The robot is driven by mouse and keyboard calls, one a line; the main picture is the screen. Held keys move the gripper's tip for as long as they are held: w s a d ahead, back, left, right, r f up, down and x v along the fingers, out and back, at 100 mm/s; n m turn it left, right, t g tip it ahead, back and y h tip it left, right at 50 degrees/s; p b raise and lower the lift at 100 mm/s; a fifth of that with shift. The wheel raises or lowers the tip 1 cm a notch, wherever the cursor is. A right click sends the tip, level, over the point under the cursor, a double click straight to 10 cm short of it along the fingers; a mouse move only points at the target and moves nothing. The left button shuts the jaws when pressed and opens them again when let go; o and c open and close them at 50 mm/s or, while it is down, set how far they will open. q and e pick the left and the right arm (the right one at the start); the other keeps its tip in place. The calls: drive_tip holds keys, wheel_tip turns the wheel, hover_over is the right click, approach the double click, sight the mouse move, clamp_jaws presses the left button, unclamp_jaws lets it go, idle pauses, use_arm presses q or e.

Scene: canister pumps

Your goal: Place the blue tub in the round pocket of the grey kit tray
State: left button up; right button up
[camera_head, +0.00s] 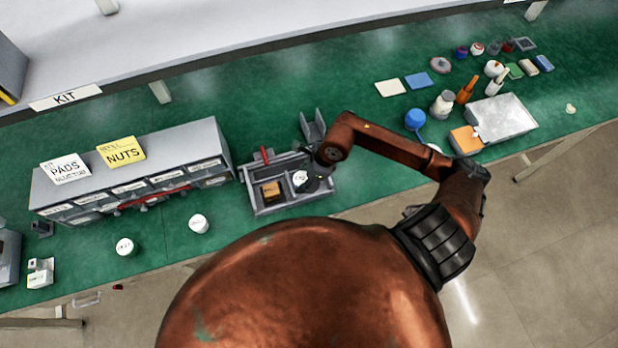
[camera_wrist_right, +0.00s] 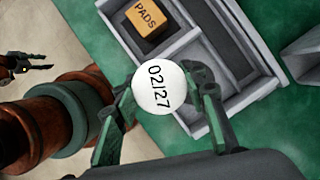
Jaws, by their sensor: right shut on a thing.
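My right gripper (camera_head: 318,181) is shut on a round tub with a white lid (camera_head: 299,178). In the right wrist view the lid (camera_wrist_right: 158,88) reads "02/27" and sits between the fingers. The lid hides the tub's side, so I cannot see whether it is blue. The grey kit tray (camera_head: 262,209) lies below, with an orange "PADS" box (camera_head: 271,191) in one compartment. The tub overlaps the tray's edge in the wrist view; I cannot tell its height. The round pocket is not clearly visible. What looks like my left gripper (camera_wrist_right: 28,66) shows small at the wrist view's left edge.
A grey drawer cabinet (camera_head: 130,165) stands left of the tray. Two white-lidded tubs (camera_head: 198,224) (camera_head: 125,247) stand in front of it. A grey holder (camera_head: 312,125) is behind the tray. Several bottles, a blue item (camera_head: 415,119) and a metal box (camera_head: 503,117) are at the right.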

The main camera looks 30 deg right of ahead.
drive_tip(key=w+d+f, duration=0.1)
drive_tip(key=d+f, duration=0.1)
drive_tip(key=f, duration=0.1)
drive_tip(key=w+d+f, duration=0.1)
drive_tip(key=d+f, duration=0.1)
drive_tip(key=shift+w+f, duration=0.25)
drive_tip(key=shift+w, duration=0.05)
drive_tip(key=shift+w+d+f+p, duration=0.1)
drive_tip(key=shift+f+p, duration=0.15)
drive_tip(key=shift+f, duration=0.7)
drive_tip(key=shift+w+d+f+p, duration=0.1)
drive_tip(key=shift+f+p, duration=0.1)
drive_tip(key=shift+f, duration=0.7)
drive_tip(key=shift+f, duration=0.1)
drive_tip(key=o, duration=1.2)
drive_tip(key=b+v, duration=0.1)
drive_tip(key=v, duration=1.1)
